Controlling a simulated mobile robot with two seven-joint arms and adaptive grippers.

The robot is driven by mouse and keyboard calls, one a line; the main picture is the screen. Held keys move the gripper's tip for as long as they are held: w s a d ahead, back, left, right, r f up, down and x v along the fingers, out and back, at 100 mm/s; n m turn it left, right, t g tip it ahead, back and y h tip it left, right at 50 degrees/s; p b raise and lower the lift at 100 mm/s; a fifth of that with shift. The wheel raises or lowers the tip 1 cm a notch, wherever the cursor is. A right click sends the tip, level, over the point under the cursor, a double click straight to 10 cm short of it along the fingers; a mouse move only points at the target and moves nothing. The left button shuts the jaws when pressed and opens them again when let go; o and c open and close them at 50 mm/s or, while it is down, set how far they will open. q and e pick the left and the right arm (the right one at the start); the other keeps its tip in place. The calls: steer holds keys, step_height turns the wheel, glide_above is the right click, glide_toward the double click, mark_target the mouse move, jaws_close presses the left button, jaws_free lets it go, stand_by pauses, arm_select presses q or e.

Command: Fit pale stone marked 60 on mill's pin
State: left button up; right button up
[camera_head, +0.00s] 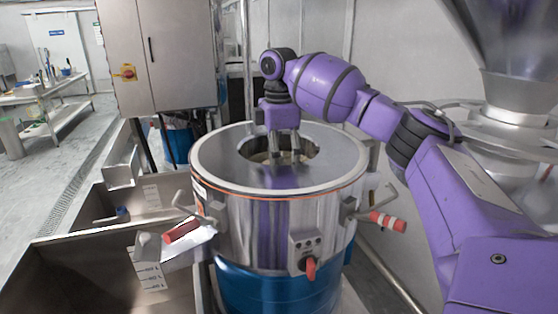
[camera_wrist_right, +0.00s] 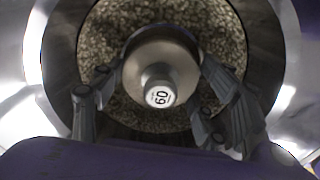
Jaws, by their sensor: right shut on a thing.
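The mill (camera_head: 330,165) is a round steel drum on a blue base, with a round opening in its flat top. My right gripper (camera_head: 284,156) points straight down into this opening. In the right wrist view, my right gripper (camera_wrist_right: 156,78) is shut on the pale stone (camera_wrist_right: 158,58), its fingers at either side of the disc. The stone has a raised knob with a white label (camera_wrist_right: 160,96) that reads 60. Brown beans surround the stone below. The mill's pin is hidden, and I cannot tell whether the stone touches it. My left gripper is out of view.
The steel rim (camera_head: 215,155) surrounds the opening closely. Red-gripped handles (camera_head: 388,221) stick out at the mill's sides. A steel sink (camera_head: 75,280) stands at the left, and a large steel funnel (camera_head: 510,60) at the right. A grey cabinet (camera_head: 155,60) hangs behind.

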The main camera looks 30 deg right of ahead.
steer(key=o, duration=1.7)
steer(key=shift+c, duration=0.2)
step_height(320, 180, up, 12)
steer(key=shift+s, duration=0.1)
